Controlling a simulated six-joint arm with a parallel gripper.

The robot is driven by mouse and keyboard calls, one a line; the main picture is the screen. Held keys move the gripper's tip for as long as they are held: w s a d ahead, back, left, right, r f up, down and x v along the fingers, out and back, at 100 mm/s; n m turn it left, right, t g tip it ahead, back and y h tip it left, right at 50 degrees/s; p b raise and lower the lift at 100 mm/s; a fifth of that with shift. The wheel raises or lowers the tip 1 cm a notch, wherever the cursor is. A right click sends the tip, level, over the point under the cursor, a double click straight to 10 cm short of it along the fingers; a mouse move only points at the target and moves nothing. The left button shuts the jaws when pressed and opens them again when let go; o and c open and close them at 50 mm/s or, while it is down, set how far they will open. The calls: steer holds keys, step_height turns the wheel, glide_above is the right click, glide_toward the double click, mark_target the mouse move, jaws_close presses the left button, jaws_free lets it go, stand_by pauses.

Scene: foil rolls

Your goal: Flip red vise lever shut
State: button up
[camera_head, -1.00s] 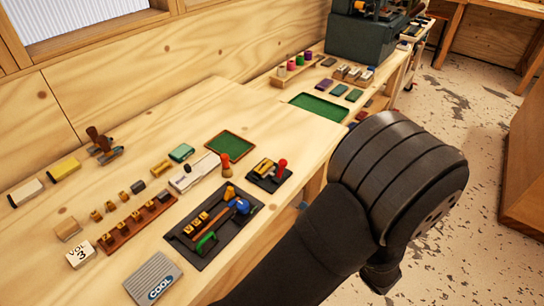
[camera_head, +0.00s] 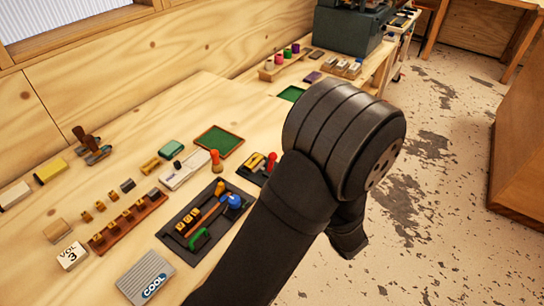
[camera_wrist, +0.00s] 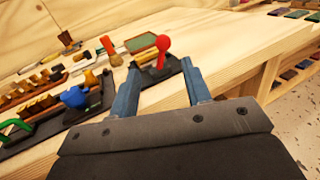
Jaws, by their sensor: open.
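The small dark vise (camera_head: 255,170) with a red-knobbed lever (camera_head: 271,160) sits near the front edge of the workbench, partly hidden by my arm in the head view. In the wrist view the red lever (camera_wrist: 163,44) stands up from the vise (camera_wrist: 160,72), which has a yellow part beside it. My gripper (camera_wrist: 160,67) is open, its two blue-grey fingers apart and pointing toward the vise, one on each side of it in the picture. No contact with the lever can be made out. My fingers are hidden in the head view.
A black tray of tools (camera_head: 183,248) lies left of the vise, with a blue round-headed tool and a green clamp. The bench front edge is close on the right.

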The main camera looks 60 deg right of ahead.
mark_target(272, 154)
steer(key=x, duration=1.1)
steer(key=shift+w+d, duration=0.15)
steer(key=shift+w, duration=0.15)
steer(key=shift+c, duration=0.4)
steer(key=c, duration=0.8)
steer(key=shift+d+f+m, duration=0.1)
steer(key=shift+d+m, duration=0.15)
steer(key=shift+m, duration=0.45)
steer(key=shift+c, duration=0.2)
steer(key=o, duration=0.9)
steer(key=shift+s, duration=0.1)
steer(key=v, duration=1.7)
steer(key=shift+r, duration=0.35)
